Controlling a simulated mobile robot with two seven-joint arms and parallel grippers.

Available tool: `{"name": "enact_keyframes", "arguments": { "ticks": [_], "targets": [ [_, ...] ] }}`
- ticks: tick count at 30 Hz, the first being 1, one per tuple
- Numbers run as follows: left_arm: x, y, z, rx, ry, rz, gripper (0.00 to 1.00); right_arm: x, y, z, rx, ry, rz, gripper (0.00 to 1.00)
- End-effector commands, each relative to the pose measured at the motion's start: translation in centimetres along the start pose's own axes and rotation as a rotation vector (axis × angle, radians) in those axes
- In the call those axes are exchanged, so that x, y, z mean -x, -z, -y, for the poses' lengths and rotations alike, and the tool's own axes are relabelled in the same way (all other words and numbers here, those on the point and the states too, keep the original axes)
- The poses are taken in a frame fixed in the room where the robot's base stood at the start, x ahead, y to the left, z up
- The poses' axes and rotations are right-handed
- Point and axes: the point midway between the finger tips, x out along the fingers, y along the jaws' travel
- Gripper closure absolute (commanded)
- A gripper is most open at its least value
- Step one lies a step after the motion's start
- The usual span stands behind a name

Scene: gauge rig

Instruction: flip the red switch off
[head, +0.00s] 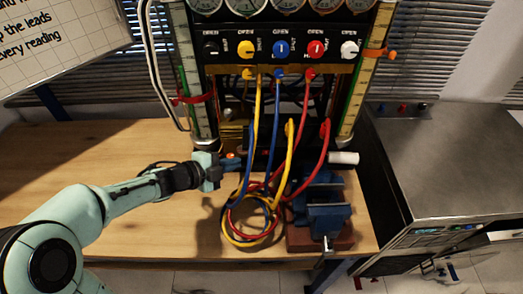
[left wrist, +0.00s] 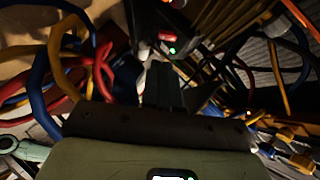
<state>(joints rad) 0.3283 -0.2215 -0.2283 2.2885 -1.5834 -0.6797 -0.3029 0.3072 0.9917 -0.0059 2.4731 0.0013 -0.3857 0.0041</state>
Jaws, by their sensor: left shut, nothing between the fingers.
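A small red rocker, which looks like the red switch (left wrist: 166,37), shows near the top of the left wrist view with a lit green light (left wrist: 172,50) just below it. I cannot tell which way it is tipped. My left gripper (left wrist: 163,85) is shut and empty, its fingertips a little below the switch in that picture; I see no clear contact. In the head view the left gripper (head: 230,163) is at the base of the gauge rig, left of the hanging hoses. The switch is not clearly visible there; a small orange-red spot shows beside the fingertips.
Yellow, blue and red hoses (head: 252,240) hang from the manifold and coil on the wooden table (head: 130,230), close right of my gripper. A blue vise (head: 325,205) stands further right. A steel cabinet (head: 450,160) is at the right. The table's left side is clear.

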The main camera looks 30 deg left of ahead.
Motion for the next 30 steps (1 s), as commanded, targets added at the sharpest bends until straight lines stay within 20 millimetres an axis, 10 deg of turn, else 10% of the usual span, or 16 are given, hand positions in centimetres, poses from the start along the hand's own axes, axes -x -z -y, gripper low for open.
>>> {"name": "enact_keyframes", "arguments": {
  "ticks": [10, 30],
  "targets": [
    [-0.9, 0.0, -0.1, -0.001, -0.002, -0.002, 1.00, -0.2, 0.0, -0.1, 0.000, 0.000, 0.001, 0.39],
    [-9.9, 0.0, 0.0, 0.001, 0.000, 0.000, 1.00, -2.0, -0.1, -0.8, -0.002, -0.002, 0.007, 0.39]
  ]
}}
